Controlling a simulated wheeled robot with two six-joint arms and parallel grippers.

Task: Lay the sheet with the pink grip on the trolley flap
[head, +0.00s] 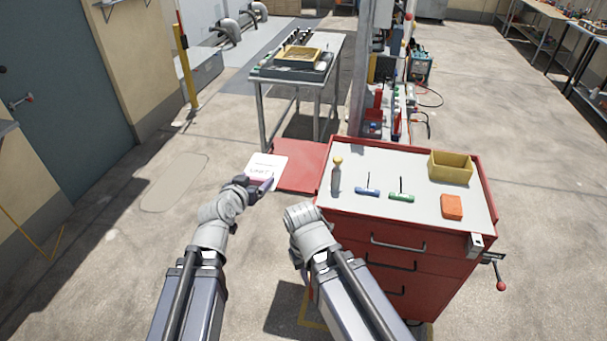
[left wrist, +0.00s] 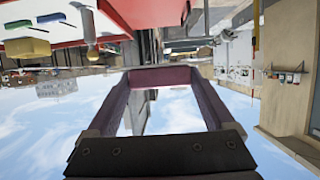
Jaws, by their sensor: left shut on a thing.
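A white sheet (head: 266,165) with printed text shows in the head view at the left edge of the trolley's red flap (head: 302,163). It overlaps that edge in the picture; whether it touches the flap or is above it I cannot tell. My left gripper (head: 262,184) is at the sheet's near edge, shut on the dark pink grip (head: 258,182), which is mostly covered by the jaws. In the left wrist view a dull purple-pink frame (left wrist: 160,75) spans the picture in front of the dark gripper body. My right arm ends near the trolley's front left corner; its jaws are hidden.
The red trolley (head: 390,232) carries a bottle-shaped thing (head: 336,175), blue (head: 368,191) and green (head: 401,197) handled tools, an orange block (head: 452,207) and a yellow bin (head: 450,168). A metal table (head: 258,83) stands behind the flap. Floor left of the flap is clear.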

